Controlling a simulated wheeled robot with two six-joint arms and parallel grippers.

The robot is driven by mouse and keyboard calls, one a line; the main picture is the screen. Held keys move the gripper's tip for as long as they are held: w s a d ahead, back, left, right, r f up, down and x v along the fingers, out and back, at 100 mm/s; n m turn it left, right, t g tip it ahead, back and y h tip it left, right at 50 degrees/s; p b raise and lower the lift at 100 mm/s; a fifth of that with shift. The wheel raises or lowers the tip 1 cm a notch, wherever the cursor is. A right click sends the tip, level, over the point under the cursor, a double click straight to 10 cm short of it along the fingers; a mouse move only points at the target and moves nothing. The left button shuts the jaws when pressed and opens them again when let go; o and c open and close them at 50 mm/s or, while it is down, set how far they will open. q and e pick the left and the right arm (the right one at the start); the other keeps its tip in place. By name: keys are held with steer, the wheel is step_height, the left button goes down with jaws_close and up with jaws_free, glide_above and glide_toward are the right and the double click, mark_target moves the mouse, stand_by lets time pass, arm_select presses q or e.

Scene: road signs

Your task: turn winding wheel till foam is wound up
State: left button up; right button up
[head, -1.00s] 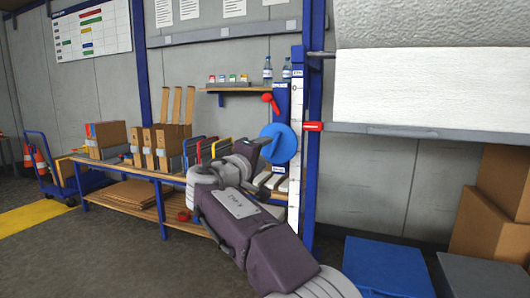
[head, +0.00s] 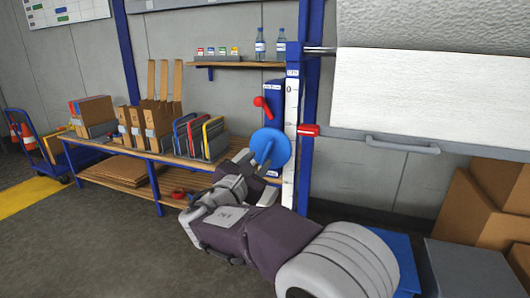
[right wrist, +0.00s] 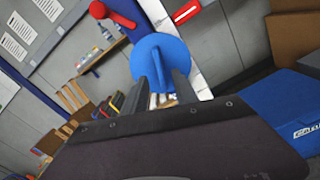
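My right gripper (head: 258,176) is just below and in front of the wheel. In the right wrist view the blue wheel (right wrist: 160,52) lies ahead, and the two fingers (right wrist: 163,82) stand apart with a narrow blue part of it seen between them. I cannot tell whether they touch it. My left gripper is out of view.
A red lever (head: 264,104) sits above the wheel and a red block (head: 309,131) to its right. A grey bar with a handle (head: 402,146) edges the sheet's bottom. A bench with folders (head: 200,137) stands left; boxes (head: 485,205) stand right.

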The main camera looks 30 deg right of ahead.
mark_target(266, 153)
steer(key=x, duration=0.5)
steer(key=shift+w+d, duration=0.25)
steer(key=shift+d, duration=0.05)
jaws_close()
